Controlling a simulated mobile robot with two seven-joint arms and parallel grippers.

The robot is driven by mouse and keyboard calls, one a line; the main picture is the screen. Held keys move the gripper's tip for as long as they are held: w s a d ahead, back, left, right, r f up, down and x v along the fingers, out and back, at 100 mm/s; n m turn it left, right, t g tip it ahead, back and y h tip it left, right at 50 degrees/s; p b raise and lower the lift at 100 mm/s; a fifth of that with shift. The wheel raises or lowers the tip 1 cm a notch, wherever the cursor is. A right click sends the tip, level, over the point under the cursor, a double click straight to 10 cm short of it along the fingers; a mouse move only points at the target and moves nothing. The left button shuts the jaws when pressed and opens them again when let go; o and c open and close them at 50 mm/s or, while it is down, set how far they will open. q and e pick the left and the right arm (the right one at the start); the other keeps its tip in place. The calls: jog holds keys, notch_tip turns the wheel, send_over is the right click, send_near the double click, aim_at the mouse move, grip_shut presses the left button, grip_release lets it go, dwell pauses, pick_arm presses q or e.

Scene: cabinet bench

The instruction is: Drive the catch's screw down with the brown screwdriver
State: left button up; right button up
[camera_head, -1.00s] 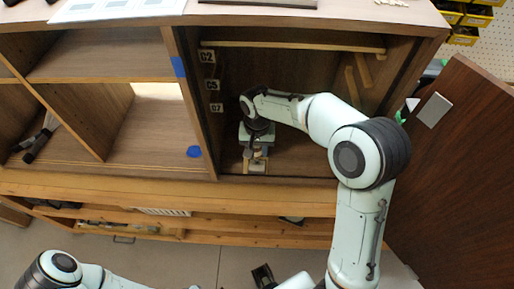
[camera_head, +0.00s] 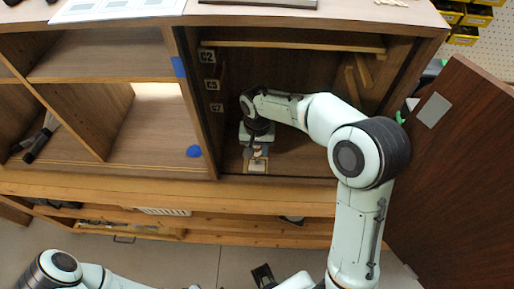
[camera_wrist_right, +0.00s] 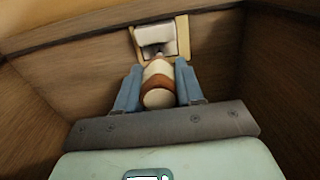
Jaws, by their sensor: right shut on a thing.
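My right gripper (camera_head: 257,152) is inside the open cabinet bay, pointing down near its floor. In the right wrist view its two blue-grey fingers (camera_wrist_right: 158,88) are shut on the brown screwdriver (camera_wrist_right: 158,82), whose handle has cream and brown bands. The screwdriver points away from the wrist toward the catch (camera_wrist_right: 183,40), a pale grey piece on a tan plate. The catch's plate (camera_head: 256,170) also shows just below the gripper in the head view. The screw is hidden, and I cannot tell whether the tip touches it.
The bay's side wall with number labels (camera_head: 210,84) stands close left of my right arm. A shelf (camera_head: 290,45) crosses above. The brown door (camera_head: 450,165) hangs open at the right. Open compartments lie left, one holding a dark tool (camera_head: 40,142).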

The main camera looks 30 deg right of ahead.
jog(key=shift+f, duration=0.35)
dwell(0.4)
